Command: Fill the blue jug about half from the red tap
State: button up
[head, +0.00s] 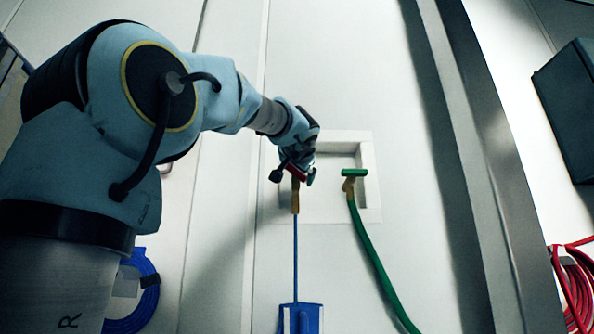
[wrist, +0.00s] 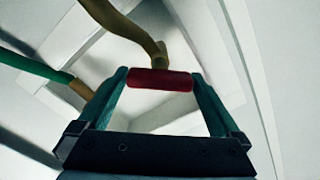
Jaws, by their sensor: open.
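The red tap's handle (head: 294,171) shows in the wall recess, with its brass spout (head: 295,199) below it. A thin blue stream (head: 295,255) runs straight from the spout down to the blue jug (head: 304,318), at the bottom edge of the head view. The jug's lower part is cut off and its fill level cannot be seen. My gripper (head: 294,176) is at the red handle. In the wrist view, the red handle (wrist: 160,80) lies crosswise between the fingertips of my open gripper (wrist: 160,76); whether they touch it is unclear.
A green-handled tap (head: 354,173) with a green hose (head: 372,250) is close to the right of the red tap. A blue coiled hose (head: 146,296) is at lower left, a red coiled hose (head: 574,290) at lower right. A dark box (head: 570,105) is at upper right.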

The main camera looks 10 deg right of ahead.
jog(key=shift+w+d+p, duration=0.15)
jog(key=shift+w+p, duration=0.05)
jog(key=shift+w, duration=0.55)
jog(key=shift+w+d+p, duration=0.15)
jog(key=shift+w, duration=0.55)
jog(key=c, duration=1.1)
